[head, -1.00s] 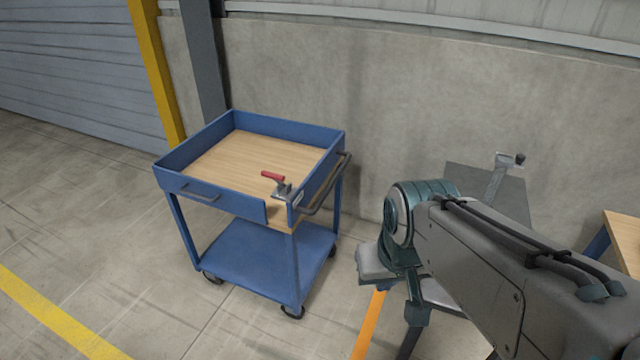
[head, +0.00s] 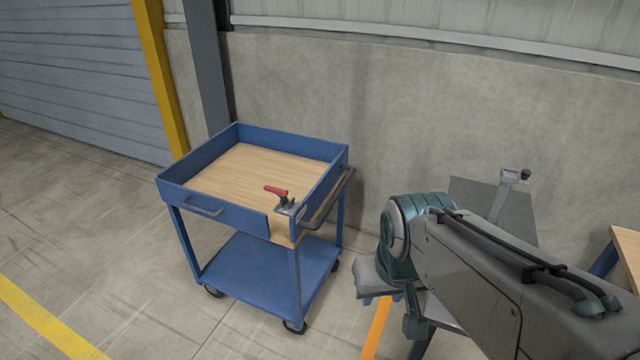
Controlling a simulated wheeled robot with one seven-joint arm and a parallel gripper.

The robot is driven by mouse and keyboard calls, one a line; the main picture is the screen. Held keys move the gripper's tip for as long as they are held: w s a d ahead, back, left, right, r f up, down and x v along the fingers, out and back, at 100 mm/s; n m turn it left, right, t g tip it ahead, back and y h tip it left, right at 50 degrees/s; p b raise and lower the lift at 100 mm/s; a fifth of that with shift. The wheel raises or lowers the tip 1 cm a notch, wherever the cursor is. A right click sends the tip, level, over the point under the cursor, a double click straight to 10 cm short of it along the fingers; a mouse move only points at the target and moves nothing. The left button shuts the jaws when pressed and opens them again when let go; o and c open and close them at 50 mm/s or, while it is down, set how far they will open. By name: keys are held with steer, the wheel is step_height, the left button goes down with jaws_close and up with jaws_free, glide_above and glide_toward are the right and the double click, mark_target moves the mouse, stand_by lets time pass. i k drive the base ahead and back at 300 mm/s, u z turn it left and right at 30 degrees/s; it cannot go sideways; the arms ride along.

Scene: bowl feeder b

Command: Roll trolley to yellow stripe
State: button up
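The blue trolley (head: 190,262) stands upright on the floor near the concrete wall, with a wooden top deck inside raised blue sides, a lower blue shelf and dark castors. A grey push handle (head: 328,205) is on its right side. A red-handled clamp (head: 283,200) sits at the deck's front right corner. The yellow stripe (head: 48,325) runs across the floor at lower left, apart from the trolley, with bare floor between. My arm reaches in from the lower right, to the right of the trolley. My gripper's fingers do not show.
A yellow post (head: 160,80) and a grey column (head: 207,70) stand behind the trolley, beside a grey shutter (head: 80,70). A grey stand with a crank (head: 510,190) and a wooden-topped bench (head: 625,245) are at right. Floor at left is clear.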

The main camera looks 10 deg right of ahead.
mark_target(282, 277)
steer(key=u, duration=0.3)
steer(key=i, duration=1.15)
steer(key=z, duration=0.2)
